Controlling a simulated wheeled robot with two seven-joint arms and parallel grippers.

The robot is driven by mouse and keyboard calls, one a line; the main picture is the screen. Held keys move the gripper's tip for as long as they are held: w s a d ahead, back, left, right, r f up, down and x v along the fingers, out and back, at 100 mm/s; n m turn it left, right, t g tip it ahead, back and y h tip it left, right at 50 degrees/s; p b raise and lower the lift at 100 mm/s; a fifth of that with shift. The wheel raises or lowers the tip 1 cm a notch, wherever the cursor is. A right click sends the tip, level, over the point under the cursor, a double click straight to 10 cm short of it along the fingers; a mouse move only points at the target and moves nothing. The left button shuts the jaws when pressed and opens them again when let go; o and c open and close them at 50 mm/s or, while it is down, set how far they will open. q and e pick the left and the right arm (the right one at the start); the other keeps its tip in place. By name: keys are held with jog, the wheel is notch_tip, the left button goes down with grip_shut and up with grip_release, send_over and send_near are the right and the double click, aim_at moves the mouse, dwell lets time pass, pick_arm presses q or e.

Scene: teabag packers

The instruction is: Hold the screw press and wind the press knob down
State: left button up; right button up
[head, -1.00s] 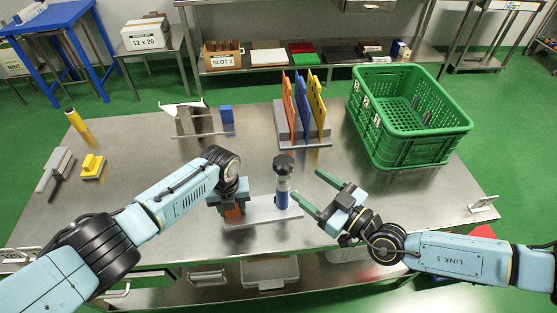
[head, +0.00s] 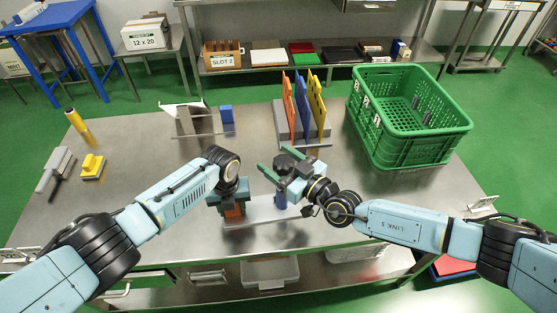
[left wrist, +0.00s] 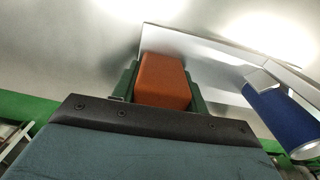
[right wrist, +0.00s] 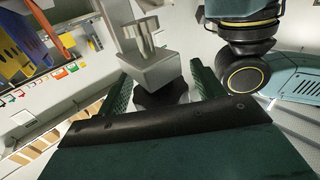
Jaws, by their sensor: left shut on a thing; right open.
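The screw press has a pale base plate (head: 262,215), an orange block (left wrist: 165,82) at its left end and a blue cylinder (head: 281,200) near its right end. The cylinder also shows in the left wrist view (left wrist: 284,117). My left gripper (head: 232,208) is shut on the orange block, with a finger on each side. My right gripper (head: 277,164) is open at the top of the press. The black press knob (right wrist: 163,97) lies between its fingers in the right wrist view, partly hidden by a grey part (right wrist: 150,65). Contact with the knob cannot be told.
A green crate (head: 410,145) stands at the right rear of the steel table. A rack with coloured boards (head: 305,110) is at the back. A yellow block (head: 92,166) and a grey tool (head: 55,170) lie at left. The table's middle left is clear.

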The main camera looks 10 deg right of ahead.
jog(key=c, duration=1)
jog(key=shift+a+m+t+h, duration=0.15)
jog(key=shift+m+t+h, duration=0.15)
jog(key=shift+h, duration=0.1)
jog(key=shift+w+m+t+h, duration=0.1)
jog(key=shift+m+t+h, duration=0.5)
jog(key=shift+m+h, duration=0.4)
jog(key=m+h, duration=0.1)
jog(key=h, duration=0.2)
jog(key=m+t+h, duration=0.1)
jog(key=m+h, duration=0.1)
jog(key=h, duration=0.1)
jog(key=d+m+t+h, duration=0.1)
jog(key=m+h, duration=0.1)
jog(key=h, duration=0.1)
jog(key=shift+w, duration=0.15)
jog(key=m+h, duration=0.2)
jog(key=m+g+h, duration=0.1)
jog(key=h, duration=0.2)
jog(key=d+m+h, duration=0.1)
jog(key=m+h, duration=0.1)
jog(key=shift+m+g+h, duration=0.3)
jog(key=shift+g+h, duration=0.1)
jog(key=shift+d+m+g+h, duration=0.25)
jog(key=shift+m+g+h, duration=0.75)
jog(key=shift+h, duration=0.4)
jog(key=shift+s+m+h, duration=0.2)
jog(key=shift+m+h, duration=0.1)
